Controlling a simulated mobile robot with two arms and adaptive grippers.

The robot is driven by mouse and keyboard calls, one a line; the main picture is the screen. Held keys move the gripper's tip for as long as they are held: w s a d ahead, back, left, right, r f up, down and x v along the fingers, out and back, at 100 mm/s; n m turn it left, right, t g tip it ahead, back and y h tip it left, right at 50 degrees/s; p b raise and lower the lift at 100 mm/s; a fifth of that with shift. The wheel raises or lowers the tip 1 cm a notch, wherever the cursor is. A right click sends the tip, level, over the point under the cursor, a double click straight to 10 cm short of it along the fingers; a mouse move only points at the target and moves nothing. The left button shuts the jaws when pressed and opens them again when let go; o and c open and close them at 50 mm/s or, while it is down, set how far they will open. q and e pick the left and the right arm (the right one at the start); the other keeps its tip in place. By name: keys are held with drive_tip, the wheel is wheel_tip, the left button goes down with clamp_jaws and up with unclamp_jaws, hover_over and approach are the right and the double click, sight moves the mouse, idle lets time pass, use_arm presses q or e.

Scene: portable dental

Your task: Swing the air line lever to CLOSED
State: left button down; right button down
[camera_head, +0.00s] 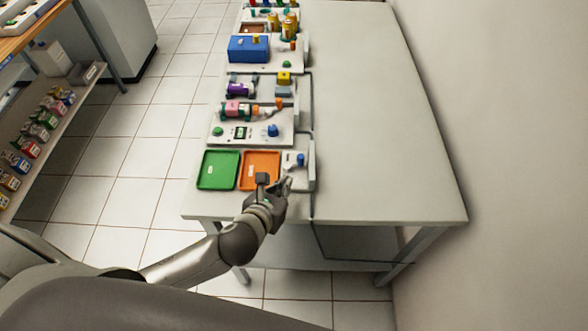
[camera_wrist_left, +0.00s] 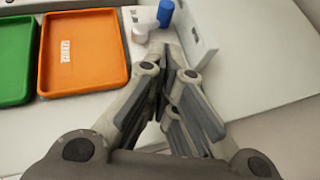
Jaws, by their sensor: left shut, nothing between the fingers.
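A small blue handle (camera_head: 300,159) stands on a white panel beside the orange tray, near the front end of the bench. It is likely the air line lever; its position label cannot be read. It also shows at the top of the left wrist view (camera_wrist_left: 165,13), beside a short white cylindrical part (camera_wrist_left: 140,33). My left gripper (camera_head: 287,184) is shut and empty, just in front of the blue handle and apart from it. In the left wrist view, the closed fingers (camera_wrist_left: 173,62) point toward the white part and the handle.
An orange tray (camera_head: 259,184) and a green tray (camera_head: 218,184) lie left of my gripper. A white upright plate (camera_wrist_left: 198,35) stands right of the fingers. Stations with a blue box (camera_head: 248,48) and coloured fittings line the bench's left side. The bench's right side (camera_head: 380,120) is clear.

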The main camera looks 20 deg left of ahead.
sight(299, 165)
use_arm(q)
drive_tip(key=w, duration=0.2)
drive_tip(key=w+f, duration=0.1)
drive_tip(key=w, duration=0.1)
drive_tip(key=w+p, duration=0.1)
drive_tip(key=w, duration=0.1)
drive_tip(key=shift+w+d+f, duration=0.25)
drive_tip(key=shift+w+f, duration=0.05)
drive_tip(key=shift+w, duration=0.05)
use_arm(e)
drive_tip(key=shift+r, duration=0.5)
